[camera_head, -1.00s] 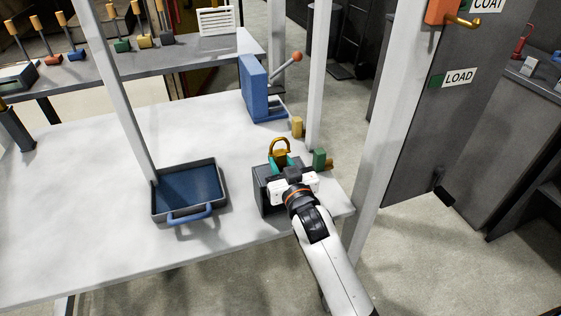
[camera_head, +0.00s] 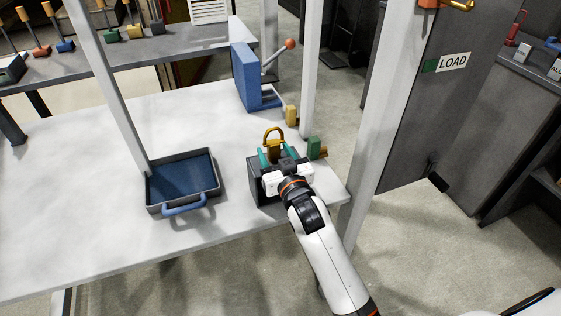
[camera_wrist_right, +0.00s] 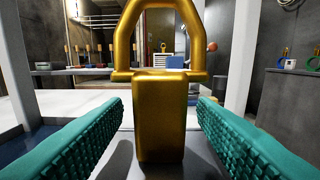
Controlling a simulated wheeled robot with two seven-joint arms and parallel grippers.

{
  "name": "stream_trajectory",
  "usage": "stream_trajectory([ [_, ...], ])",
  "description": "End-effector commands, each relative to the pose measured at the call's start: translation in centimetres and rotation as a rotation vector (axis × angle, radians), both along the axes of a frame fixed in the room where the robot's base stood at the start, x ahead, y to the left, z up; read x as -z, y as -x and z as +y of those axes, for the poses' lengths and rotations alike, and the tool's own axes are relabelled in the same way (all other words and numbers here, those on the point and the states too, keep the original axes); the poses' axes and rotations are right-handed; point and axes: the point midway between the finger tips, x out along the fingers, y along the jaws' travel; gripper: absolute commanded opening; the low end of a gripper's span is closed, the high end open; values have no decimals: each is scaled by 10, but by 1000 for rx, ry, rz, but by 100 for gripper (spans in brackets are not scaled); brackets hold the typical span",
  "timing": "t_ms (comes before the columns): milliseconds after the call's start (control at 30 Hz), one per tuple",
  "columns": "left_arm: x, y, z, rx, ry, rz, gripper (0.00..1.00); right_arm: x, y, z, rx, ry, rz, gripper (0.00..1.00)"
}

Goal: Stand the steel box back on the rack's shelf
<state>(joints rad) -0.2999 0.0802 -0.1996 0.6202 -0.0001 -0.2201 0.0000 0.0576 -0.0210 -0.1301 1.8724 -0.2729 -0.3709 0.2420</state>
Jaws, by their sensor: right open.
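A dark grey steel box (camera_head: 255,184) stands on the white table near its right front corner. A gold post with a loop handle (camera_head: 273,140) rises at the box. In the right wrist view the gold post (camera_wrist_right: 161,115) stands upright between the teal fingers. My right gripper (camera_head: 276,155) is open, with one finger on each side of the gold post and a visible gap on both sides. It hides much of the box's top and right side. My left gripper is not in view. I cannot make out the rack's shelf for certain.
A dark tray with a blue handle (camera_head: 184,208) sits left of the box. A green block (camera_head: 314,148) and a yellow block (camera_head: 291,115) stand close behind, near a white post (camera_head: 311,75). A blue lever stand (camera_head: 245,80) is further back. The table's left part is clear.

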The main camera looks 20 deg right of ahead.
Motion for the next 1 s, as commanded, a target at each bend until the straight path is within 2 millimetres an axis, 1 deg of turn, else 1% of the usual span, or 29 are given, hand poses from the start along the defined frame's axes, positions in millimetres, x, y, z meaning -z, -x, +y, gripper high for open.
stream_trajectory([
  [167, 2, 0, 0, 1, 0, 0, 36, 1, 28, -1, 0, -1, 2, 52],
  [400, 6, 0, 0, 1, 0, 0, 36, 1, 80, -2, -1, 0, 0, 52],
  [533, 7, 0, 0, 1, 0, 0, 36, 1, 101, -3, -1, 0, -2, 52],
  [600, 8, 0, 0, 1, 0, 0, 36, 0, 108, -3, -1, 0, -3, 52],
  [700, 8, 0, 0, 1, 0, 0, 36, -1, 114, -4, -1, 0, -5, 52],
  [1000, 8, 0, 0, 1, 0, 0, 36, -1, 116, -4, -1, 0, -5, 52],
])
